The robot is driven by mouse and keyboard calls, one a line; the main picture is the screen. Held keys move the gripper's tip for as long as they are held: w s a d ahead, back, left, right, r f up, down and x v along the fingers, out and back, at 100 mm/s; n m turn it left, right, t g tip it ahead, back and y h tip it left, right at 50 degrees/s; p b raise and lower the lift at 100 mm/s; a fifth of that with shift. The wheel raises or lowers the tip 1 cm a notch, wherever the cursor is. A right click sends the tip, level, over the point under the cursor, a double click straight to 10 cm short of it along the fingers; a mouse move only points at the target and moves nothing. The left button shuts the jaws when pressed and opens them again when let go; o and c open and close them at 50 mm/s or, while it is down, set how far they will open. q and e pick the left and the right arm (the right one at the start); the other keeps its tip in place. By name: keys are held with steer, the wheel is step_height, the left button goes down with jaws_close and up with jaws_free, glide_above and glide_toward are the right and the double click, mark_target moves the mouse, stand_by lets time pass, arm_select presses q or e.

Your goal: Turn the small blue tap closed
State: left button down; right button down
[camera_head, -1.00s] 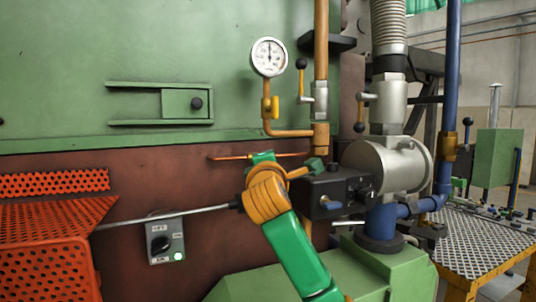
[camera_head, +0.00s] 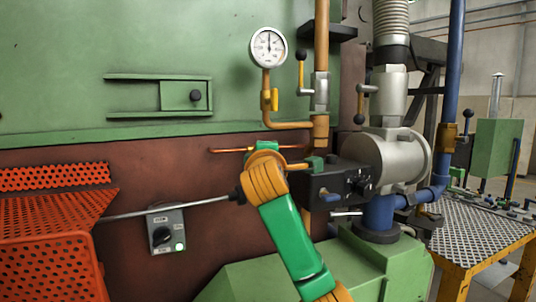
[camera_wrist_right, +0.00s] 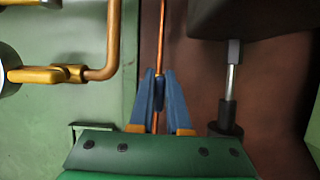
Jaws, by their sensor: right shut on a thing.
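The black block (camera_wrist_right: 235,18) shows at the upper right there; the blue tap is not visible in that view. My left gripper is out of view.
A pressure gauge (camera_head: 268,47) with a yellow-handled valve (camera_head: 269,99) is above the pipe. A silver rod (camera_head: 165,213) crosses in front of a switch box (camera_head: 165,236). An orange mesh basket (camera_head: 45,265) stands at left, a perforated table (camera_head: 480,235) at right.

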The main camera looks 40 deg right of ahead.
steer(key=c, duration=0.9)
jaws_free()
steer(key=shift+s+a+f+b, duration=0.15)
steer(key=shift+s+b, duration=0.05)
steer(key=shift+b, duration=0.1)
steer(key=b+v, duration=0.3)
steer(key=v, duration=0.3)
steer(key=shift+s+a, duration=0.15)
steer(key=shift+s, duration=0.1)
